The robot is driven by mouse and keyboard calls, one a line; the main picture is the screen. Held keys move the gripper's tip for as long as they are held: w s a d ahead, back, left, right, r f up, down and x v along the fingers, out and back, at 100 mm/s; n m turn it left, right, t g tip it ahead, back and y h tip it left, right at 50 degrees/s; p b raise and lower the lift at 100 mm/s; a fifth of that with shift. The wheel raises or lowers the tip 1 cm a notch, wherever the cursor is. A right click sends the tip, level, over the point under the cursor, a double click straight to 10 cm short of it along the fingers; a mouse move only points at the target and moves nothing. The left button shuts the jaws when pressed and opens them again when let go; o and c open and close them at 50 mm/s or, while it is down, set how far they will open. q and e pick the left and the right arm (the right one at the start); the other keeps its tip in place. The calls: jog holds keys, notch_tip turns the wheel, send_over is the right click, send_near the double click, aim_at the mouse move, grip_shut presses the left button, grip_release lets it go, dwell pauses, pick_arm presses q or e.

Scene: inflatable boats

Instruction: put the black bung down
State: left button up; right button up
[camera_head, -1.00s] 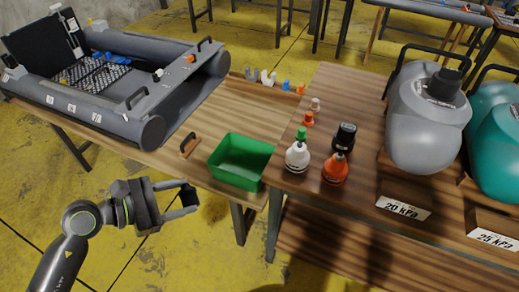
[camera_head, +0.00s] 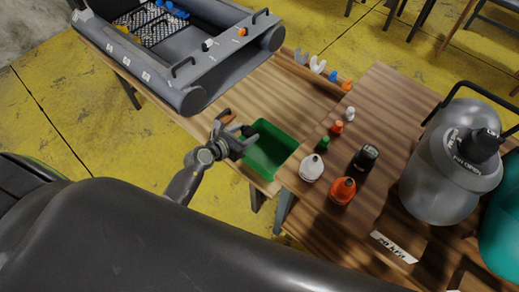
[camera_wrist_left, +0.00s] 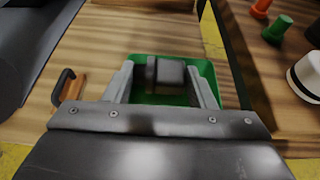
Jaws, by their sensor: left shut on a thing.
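The black bung (camera_wrist_left: 165,74) is a small dark block between the fingers of my left gripper (camera_wrist_left: 161,84) in the left wrist view. My left gripper (camera_head: 240,128) is shut on it, at the left side of the green bin (camera_head: 272,150) in the head view. In the left wrist view the bung is in front of the green bin (camera_wrist_left: 208,72), whose rim shows around it. How high it is above the bin is hard to tell. The bung is not clearly visible in the head view. My right gripper is out of view.
A brown-handled tool (camera_wrist_left: 72,88) lies left of the bin. The grey inflatable boat (camera_head: 215,65) is behind it. White (camera_head: 312,167) and orange (camera_head: 342,190) bottles, a black item (camera_head: 365,158) and a grey pump (camera_head: 450,165) stand on the right table.

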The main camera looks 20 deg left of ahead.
pick_arm(q)
jog(key=shift+w+f+b, duration=0.1)
jog(key=shift+f+b, duration=2.1)
jog(key=shift+f, duration=2.3)
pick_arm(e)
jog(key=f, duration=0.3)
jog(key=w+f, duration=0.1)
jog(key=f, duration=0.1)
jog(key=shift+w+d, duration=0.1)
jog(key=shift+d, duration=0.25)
pick_arm(q)
jog(key=shift+f, duration=0.1)
jog(key=shift+f+b, duration=0.55)
jog(key=shift+b, duration=0.05)
jog(key=o, duration=1.1)
jog(key=shift+r, duration=0.1)
jog(key=shift+c, duration=0.2)
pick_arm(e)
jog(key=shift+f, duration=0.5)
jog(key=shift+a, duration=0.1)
